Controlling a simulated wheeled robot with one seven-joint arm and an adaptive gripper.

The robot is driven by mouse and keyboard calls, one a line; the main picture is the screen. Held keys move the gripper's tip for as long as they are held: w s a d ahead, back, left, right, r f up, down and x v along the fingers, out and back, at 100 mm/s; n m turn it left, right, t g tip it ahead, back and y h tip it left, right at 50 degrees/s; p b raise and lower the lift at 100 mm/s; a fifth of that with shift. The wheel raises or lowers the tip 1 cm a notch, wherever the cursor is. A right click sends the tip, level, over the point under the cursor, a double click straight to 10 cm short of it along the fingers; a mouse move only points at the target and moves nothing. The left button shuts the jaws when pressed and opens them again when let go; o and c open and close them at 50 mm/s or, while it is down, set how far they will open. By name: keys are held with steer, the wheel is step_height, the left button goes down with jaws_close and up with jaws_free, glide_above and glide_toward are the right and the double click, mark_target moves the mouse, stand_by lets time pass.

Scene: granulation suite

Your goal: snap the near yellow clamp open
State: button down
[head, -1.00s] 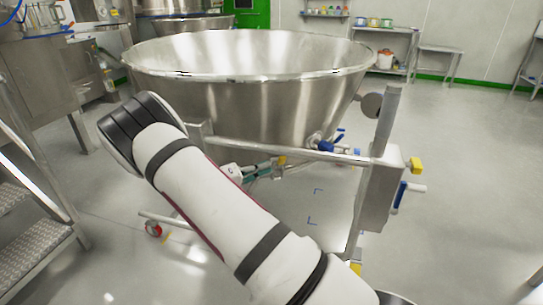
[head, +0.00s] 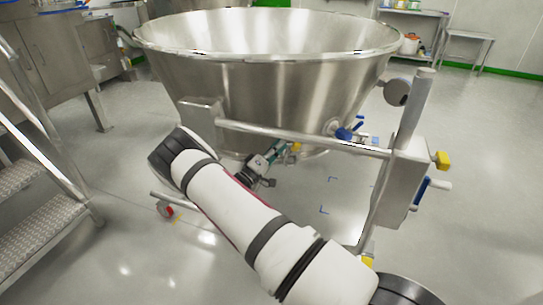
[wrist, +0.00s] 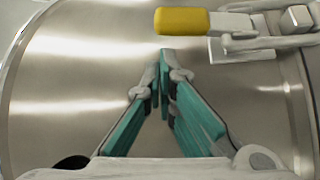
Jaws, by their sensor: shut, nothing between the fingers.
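The near yellow clamp has a yellow grip (wrist: 182,21) on a metal lever and latch (wrist: 265,25), at the top of the wrist view against the steel bowl. In the head view a small yellow spot (head: 295,148) shows just beyond my gripper, under the bowl's side. My gripper (wrist: 164,60), with teal fingers, is shut and empty. Its tips are just below the yellow grip in the wrist view; whether they touch it I cannot tell. In the head view my gripper (head: 276,150) is partly hidden behind the frame bar.
The large steel bowl (head: 200,75) fills the middle. Metal steps (head: 40,210) stand left. Grey floor is clear at right.

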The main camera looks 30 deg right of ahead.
steer(key=shift+x, duration=1.55)
